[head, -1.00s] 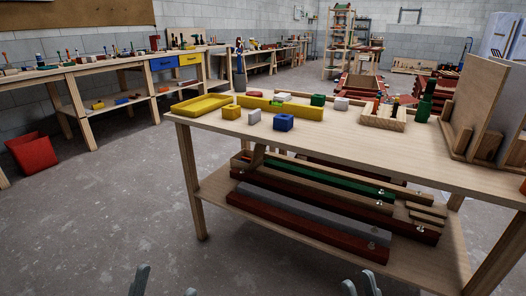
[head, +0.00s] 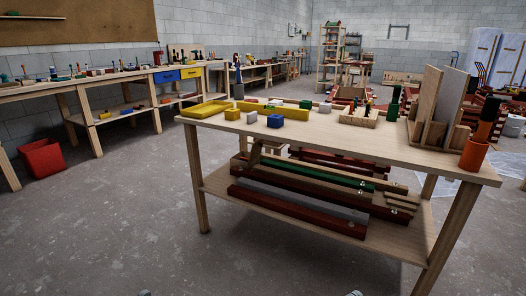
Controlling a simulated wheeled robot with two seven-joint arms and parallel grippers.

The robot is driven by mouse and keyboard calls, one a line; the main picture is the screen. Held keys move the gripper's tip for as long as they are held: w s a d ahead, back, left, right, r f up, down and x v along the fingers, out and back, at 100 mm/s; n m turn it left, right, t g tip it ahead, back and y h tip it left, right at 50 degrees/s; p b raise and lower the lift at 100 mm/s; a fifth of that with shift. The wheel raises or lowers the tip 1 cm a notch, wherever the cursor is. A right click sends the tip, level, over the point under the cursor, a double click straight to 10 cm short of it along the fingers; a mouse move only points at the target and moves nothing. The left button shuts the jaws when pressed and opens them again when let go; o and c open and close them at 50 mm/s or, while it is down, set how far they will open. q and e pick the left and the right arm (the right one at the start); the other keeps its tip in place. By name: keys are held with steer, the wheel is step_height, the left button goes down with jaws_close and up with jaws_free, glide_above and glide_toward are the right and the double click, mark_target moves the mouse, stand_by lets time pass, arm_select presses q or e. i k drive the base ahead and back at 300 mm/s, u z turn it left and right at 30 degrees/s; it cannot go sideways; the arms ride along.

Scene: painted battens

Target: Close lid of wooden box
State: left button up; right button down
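I cannot clearly make out a wooden box with a lid. A reddish wooden box-like thing (head: 350,92) stands behind the workbench, small and partly hidden, and I cannot tell whether it has a lid. Only tiny grey tips of my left gripper (head: 145,293) and my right gripper (head: 355,293) show at the bottom edge. They are over bare floor, far from the bench, and their opening is out of sight.
A wooden workbench (head: 330,137) with painted battens on its lower shelf stands ahead. On it are a yellow tray (head: 207,109), coloured blocks and an orange cup (head: 473,153). A red bin (head: 42,157) stands left by a long bench. The floor in front is clear.

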mark_target(258, 147)
steer(key=u, duration=0.5)
steer(key=i, duration=0.75)
steer(key=u, duration=0.7)
steer(key=i, duration=0.85)
steer(key=z, duration=0.45)
steer(key=i, duration=0.8)
steer(key=z, duration=0.5)
steer(key=i, duration=0.5)
steer(key=z, duration=0.05)
